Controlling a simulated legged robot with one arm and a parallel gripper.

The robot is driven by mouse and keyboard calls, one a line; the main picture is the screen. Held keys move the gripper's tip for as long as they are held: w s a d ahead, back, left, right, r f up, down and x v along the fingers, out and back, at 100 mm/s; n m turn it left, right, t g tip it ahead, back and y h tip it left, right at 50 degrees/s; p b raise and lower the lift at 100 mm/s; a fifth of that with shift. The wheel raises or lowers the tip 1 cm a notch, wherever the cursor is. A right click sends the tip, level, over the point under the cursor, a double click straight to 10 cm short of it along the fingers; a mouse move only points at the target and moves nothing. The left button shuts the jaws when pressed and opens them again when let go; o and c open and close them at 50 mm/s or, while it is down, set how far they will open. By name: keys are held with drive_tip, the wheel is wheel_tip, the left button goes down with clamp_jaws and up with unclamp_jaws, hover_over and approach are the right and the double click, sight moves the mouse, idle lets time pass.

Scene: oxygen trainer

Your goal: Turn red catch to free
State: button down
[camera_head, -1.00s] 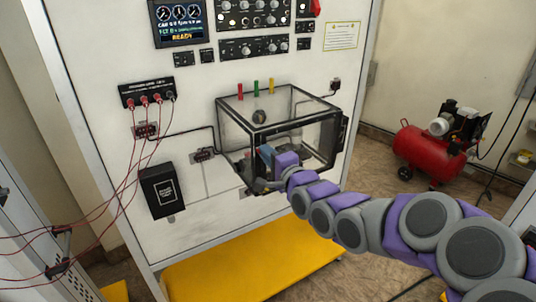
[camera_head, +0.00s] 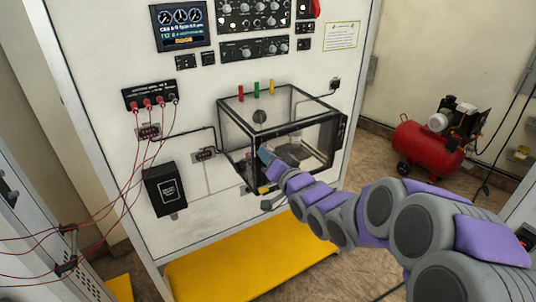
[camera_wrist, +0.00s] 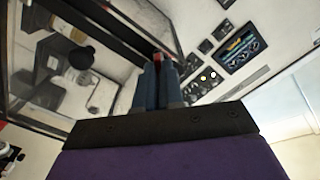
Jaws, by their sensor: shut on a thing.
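The red catch (camera_wrist: 159,62) shows as a small red piece between my fingertips in the wrist view, at the dark frame edge of the clear box. My gripper (camera_wrist: 158,80) has its two blue fingers closed on it; the fingers hide most of the catch, so its turn angle cannot be told. In the head view my gripper (camera_head: 264,156) is at the front left of the clear box (camera_head: 308,133). The catch itself is hidden there by the gripper.
Red (camera_head: 240,93), green (camera_head: 256,89) and yellow (camera_head: 271,87) tabs stand at the box's top. A black box (camera_head: 165,189) and red cables (camera_head: 128,165) are at left. A yellow platform (camera_head: 250,265) lies below; a red compressor (camera_head: 428,150) stands at right.

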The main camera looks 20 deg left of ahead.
drive_tip(key=shift+s+a+f+n+b, duration=0.1)
drive_tip(key=shift+f+n+b, duration=0.1)
drive_tip(key=shift+n, duration=1.8)
drive_tip(key=shift+s+f+n+b, duration=0.1)
drive_tip(key=shift+f+n+b, duration=0.1)
drive_tip(key=shift+n, duration=1.8)
drive_tip(key=c, duration=1.3)
unclamp_jaws()
drive_tip(key=shift+w+a+r, duration=0.1)
drive_tip(key=shift+w+a, duration=0.1)
drive_tip(key=shift+o, duration=0.2)
drive_tip(key=shift+r, duration=0.1)
drive_tip(key=shift+d, duration=0.15)
